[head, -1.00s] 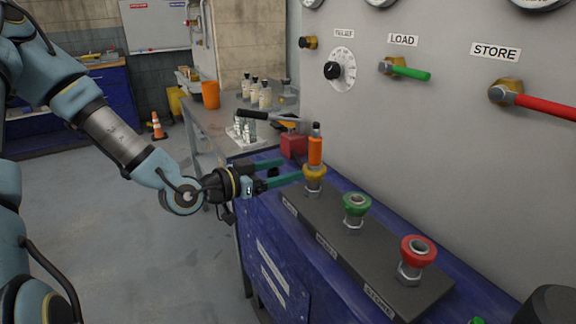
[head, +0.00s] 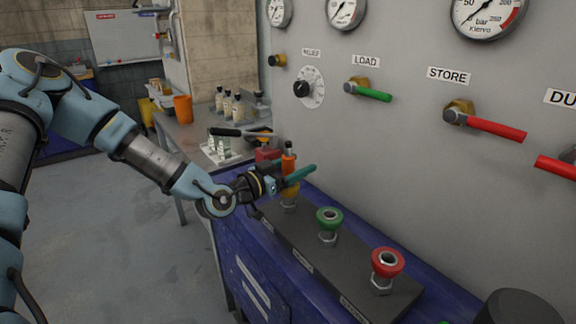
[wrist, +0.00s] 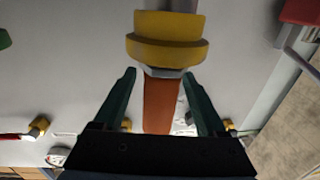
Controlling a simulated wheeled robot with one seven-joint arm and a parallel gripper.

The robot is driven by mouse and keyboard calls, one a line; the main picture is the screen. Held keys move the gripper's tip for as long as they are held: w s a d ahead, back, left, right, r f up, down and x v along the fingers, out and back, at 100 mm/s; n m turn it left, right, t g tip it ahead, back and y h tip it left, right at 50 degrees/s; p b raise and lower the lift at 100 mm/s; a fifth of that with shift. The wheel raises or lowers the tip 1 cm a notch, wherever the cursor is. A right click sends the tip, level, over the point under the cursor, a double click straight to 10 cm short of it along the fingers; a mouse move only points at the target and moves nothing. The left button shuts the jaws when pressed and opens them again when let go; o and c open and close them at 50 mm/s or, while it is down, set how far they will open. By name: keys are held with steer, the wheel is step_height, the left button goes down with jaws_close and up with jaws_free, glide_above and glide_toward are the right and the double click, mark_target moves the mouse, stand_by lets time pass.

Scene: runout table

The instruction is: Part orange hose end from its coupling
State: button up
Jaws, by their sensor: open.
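The orange hose end (head: 288,164) stands upright in the yellow coupling (head: 290,194), at the far end of the dark coupling block. My gripper (head: 302,175) is at the hose end, its teal fingers open. In the wrist view, my gripper (wrist: 159,80) has one finger on each side of the orange hose end (wrist: 159,105), with a gap visible on both sides. The yellow coupling (wrist: 168,40) is just beyond the fingertips there. The lower part of the hose end is partly hidden by a finger in the head view.
A green coupling (head: 329,218) and a red coupling (head: 387,262) stand on the same block. The grey panel (head: 400,150) with gauges and levers rises close on the right. A red block (head: 267,154) and a black-handled tool (head: 228,132) are behind my gripper.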

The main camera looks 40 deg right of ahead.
steer(key=shift+d, duration=0.1)
jaws_close()
stand_by(0.6)
steer(key=c, duration=0.7)
jaws_free()
jaws_close()
steer(key=shift+r, duration=0.1)
stand_by(0.5)
step_height(320, 180, up, 6)
steer(key=p, duration=0.3)
steer(key=shift+a, duration=0.25)
stand_by(0.6)
steer(key=shift+s, duration=0.1)
